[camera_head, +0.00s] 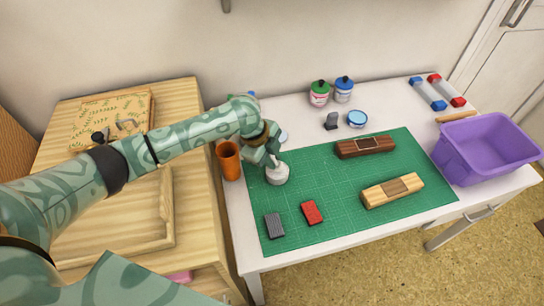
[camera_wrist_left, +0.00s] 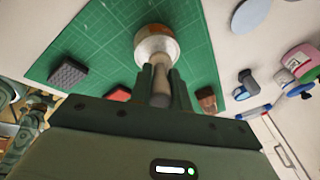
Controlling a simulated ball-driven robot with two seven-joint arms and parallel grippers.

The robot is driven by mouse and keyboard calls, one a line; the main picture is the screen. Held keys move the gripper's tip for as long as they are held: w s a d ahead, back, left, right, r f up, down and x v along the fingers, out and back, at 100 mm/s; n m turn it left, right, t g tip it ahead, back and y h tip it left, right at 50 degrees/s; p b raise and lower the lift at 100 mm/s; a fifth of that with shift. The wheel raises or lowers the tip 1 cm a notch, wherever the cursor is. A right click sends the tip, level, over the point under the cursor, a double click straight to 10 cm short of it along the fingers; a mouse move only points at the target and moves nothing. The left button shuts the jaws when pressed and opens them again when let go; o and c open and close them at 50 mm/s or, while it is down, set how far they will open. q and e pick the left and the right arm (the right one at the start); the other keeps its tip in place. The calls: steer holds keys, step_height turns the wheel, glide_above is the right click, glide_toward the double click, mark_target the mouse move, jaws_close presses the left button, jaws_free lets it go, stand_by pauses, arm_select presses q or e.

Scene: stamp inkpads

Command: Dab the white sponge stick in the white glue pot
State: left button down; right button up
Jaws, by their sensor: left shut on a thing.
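My left gripper (camera_head: 267,160) is shut on the white sponge stick, whose pale handle (camera_wrist_left: 160,88) stands between the fingers in the left wrist view. Its wide round white head (camera_head: 277,175) points down over the left part of the green mat; it also shows in the left wrist view (camera_wrist_left: 155,43). I cannot tell if the head touches the mat. A pale round thing (camera_head: 283,136) lies just behind the gripper, partly hidden, perhaps the white glue pot; a pale disc (camera_wrist_left: 250,18) shows in the left wrist view. My right gripper is not in view.
An orange cup (camera_head: 229,162) stands close left of the gripper. Grey (camera_head: 274,226) and red (camera_head: 312,213) blocks and two wooden pieces lie on the mat. Behind are a blue-rimmed round pot (camera_head: 357,118) and two bottles. A purple bin (camera_head: 488,148) stands right. The mat's middle is clear.

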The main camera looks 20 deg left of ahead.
arm_select(q)
steer(key=shift+f, duration=0.45)
stand_by(0.5)
stand_by(0.8)
steer(key=shift+s+f, duration=0.1)
stand_by(0.4)
step_height(320, 180, up, 7)
steer(key=p, duration=0.7)
steer(key=shift+r, duration=0.2)
steer(key=shift+f, duration=0.15)
